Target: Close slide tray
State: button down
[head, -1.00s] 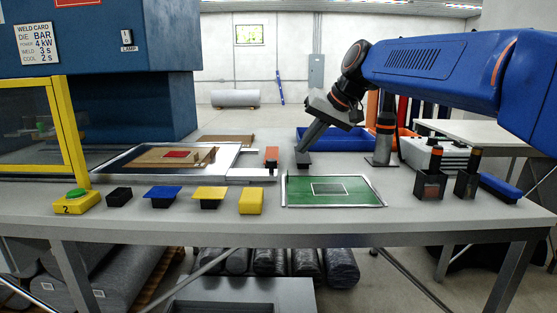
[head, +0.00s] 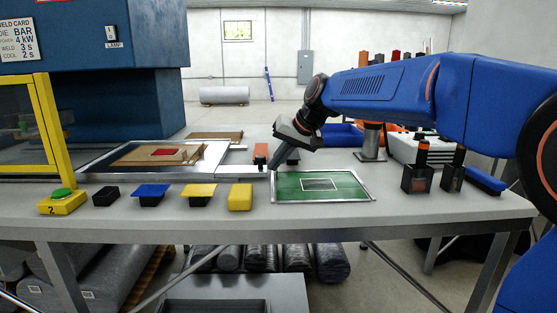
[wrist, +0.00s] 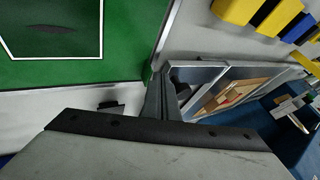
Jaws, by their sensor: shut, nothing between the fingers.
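The slide tray (head: 216,158) is a metal-framed tray sticking out to the right from the welder, with a brown board (head: 184,153) and a red patch on it. An orange block (head: 260,155) stands near its right end. My gripper (head: 273,166) is shut and empty, tilted, with its tips low just right of that block; I cannot tell whether they touch. In the wrist view my gripper (wrist: 163,82) points toward the tray (wrist: 196,74), whose board (wrist: 235,92) shows beyond.
A green framed mat (head: 320,185) lies just in front of my gripper. A small dark block (head: 293,158) stands behind it. The yellow guard frame (head: 47,130) and green button box (head: 62,201) are at left. Black, blue and yellow blocks line the front edge.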

aim_at(121, 170)
jog(key=a, duration=1.5)
jog(key=w+a, duration=0.1)
jog(key=a, duration=3)
jog(key=shift+w+a, duration=0.3)
jog(key=shift+a, duration=0.1)
jog(key=shift+d, duration=0.1)
